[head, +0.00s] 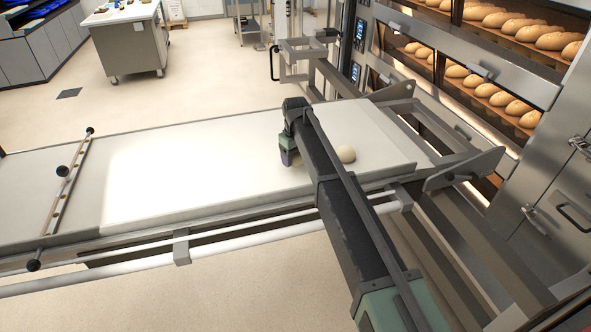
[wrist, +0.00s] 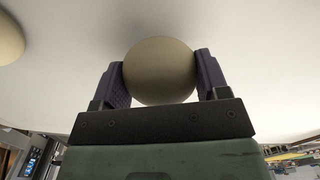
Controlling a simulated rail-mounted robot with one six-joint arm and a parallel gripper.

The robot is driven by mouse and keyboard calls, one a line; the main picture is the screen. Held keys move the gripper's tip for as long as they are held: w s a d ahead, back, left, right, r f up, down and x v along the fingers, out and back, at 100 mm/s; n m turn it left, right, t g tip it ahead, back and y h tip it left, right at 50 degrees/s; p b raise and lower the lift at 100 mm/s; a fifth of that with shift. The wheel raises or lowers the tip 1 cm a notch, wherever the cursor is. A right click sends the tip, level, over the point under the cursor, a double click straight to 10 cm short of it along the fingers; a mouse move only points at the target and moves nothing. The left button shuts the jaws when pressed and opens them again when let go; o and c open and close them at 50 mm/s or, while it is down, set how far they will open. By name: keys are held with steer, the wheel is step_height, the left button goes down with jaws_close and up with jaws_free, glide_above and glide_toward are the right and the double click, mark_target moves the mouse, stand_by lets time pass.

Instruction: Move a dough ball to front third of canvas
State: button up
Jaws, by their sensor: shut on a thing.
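My gripper (wrist: 160,85) is shut on a pale, round dough ball (wrist: 160,68), with one purple finger on each side of it in the wrist view. In the head view my gripper (head: 290,158) is low over the white canvas (head: 180,168), and the held ball is mostly hidden behind it. I cannot tell whether the held ball touches the canvas. A second dough ball (head: 345,154) lies on the canvas just right of my gripper; it also shows at the upper left of the wrist view (wrist: 8,38).
The canvas lies on a long metal loader with a knobbed crossbar (head: 66,190) at its left. Deck ovens with loaves (head: 490,92) stand at the right, beyond a metal frame (head: 465,170). The canvas left of my gripper is clear. A steel cart (head: 125,40) stands far back.

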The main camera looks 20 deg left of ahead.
step_height(320, 180, down, 3)
steer(key=shift+r+b, duration=0.1)
steer(key=shift+b, duration=0.45)
steer(key=shift+r+p, duration=0.3)
steer(key=shift+r, duration=0.05)
steer(key=shift+f, duration=0.25)
steer(key=o, duration=1)
steer(key=shift+r, duration=0.15)
